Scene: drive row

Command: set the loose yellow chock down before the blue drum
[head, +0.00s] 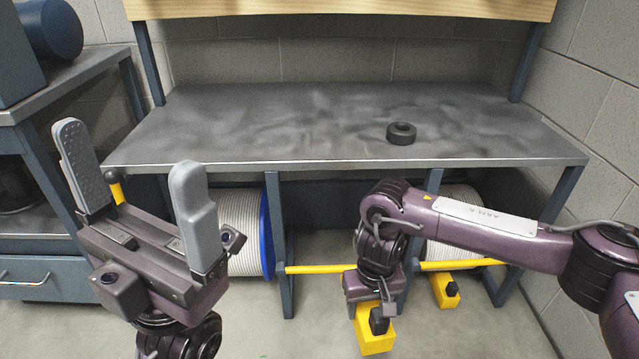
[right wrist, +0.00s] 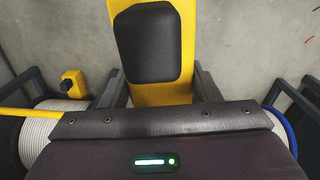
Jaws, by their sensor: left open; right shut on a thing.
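The loose yellow chock (head: 375,337), with a black block on one face, is held in my right gripper (head: 372,303), which is shut on it low in front of the bench. In the right wrist view the chock (right wrist: 183,91) sits between the fingers (right wrist: 160,90). I cannot tell whether it touches the floor. The blue drum (head: 267,238), a pale cable reel with a blue flange, stands under the bench, left of the held chock; its blue rim (right wrist: 291,130) shows at right in the wrist view. My left gripper (head: 128,148) is open and empty, partly hiding the drum's left side.
A second reel (head: 455,222) stands under the bench at right, with another yellow chock (head: 444,290) before it. A yellow rail (head: 330,269) runs low between the bench legs. A black ring (head: 401,133) lies on the bench top (head: 270,130). Floor before the blue drum looks clear.

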